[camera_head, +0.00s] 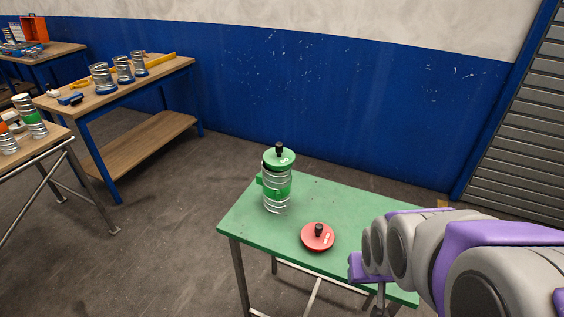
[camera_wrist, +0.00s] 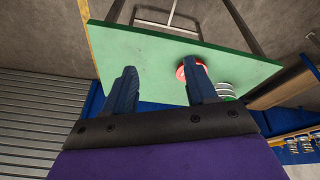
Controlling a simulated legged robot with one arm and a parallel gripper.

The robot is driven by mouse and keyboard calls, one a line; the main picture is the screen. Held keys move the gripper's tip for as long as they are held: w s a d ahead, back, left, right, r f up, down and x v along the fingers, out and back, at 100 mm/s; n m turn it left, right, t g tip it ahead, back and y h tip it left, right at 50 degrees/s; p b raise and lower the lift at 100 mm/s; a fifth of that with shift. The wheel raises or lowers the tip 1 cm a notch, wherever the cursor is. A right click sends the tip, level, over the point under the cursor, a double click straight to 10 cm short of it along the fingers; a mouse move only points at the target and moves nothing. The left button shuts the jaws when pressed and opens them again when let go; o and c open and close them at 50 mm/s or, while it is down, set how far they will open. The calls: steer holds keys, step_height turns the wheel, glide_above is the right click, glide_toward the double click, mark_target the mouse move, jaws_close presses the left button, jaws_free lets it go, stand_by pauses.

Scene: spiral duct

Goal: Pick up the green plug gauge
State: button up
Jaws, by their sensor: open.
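The green plug gauge (camera_head: 279,158) is a green disc with a black knob, resting on top of a ribbed metal duct piece (camera_head: 276,199) with a green band. The duct stands upright on the green table (camera_head: 336,198). A red gauge (camera_head: 317,237) with a black knob lies flat on the table in front of it. In the wrist view my gripper (camera_wrist: 162,85) is open and empty, its two dark fingers apart over the table. The red gauge (camera_wrist: 190,70) shows partly behind the right finger, with part of the metal duct (camera_wrist: 225,91) beside it. In the head view the gripper's fingers are hidden.
A wooden workbench (camera_head: 130,85) with several metal duct pieces stands at the back left. Another table (camera_head: 50,137) with duct pieces is at the left edge. A blue wall (camera_head: 330,100) and grey shutter (camera_head: 525,130) stand behind. The floor left of the green table is clear.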

steer(key=w+d+t, duration=0.1)
steer(key=w+t, duration=0.1)
steer(key=w, duration=0.5)
steer(key=n+t+y+b, duration=0.2)
steer(key=n+t+y, duration=0.2)
steer(key=t+y, duration=0.55)
glide_toward(281, 147)
steer(key=shift+t+h, duration=0.65)
steer(key=w+a, duration=0.1)
steer(key=w, duration=0.1)
steer(key=w+a+f+b, duration=0.1)
steer(key=w+a, duration=0.1)
steer(key=shift+a, duration=0.15)
steer(key=shift+w+a, duration=0.55)
steer(key=shift+a, duration=0.15)
steer(key=shift+w+d+r+b, duration=0.1)
steer(key=shift+w+b, duration=0.3)
steer(key=shift+w, duration=0.3)
steer(key=x, duration=0.2)
steer(key=shift+w+r+b, duration=0.1)
steer(key=shift+w+b, duration=0.25)
steer(key=shift+w, duration=0.4)
steer(key=shift+a, duration=0.4)
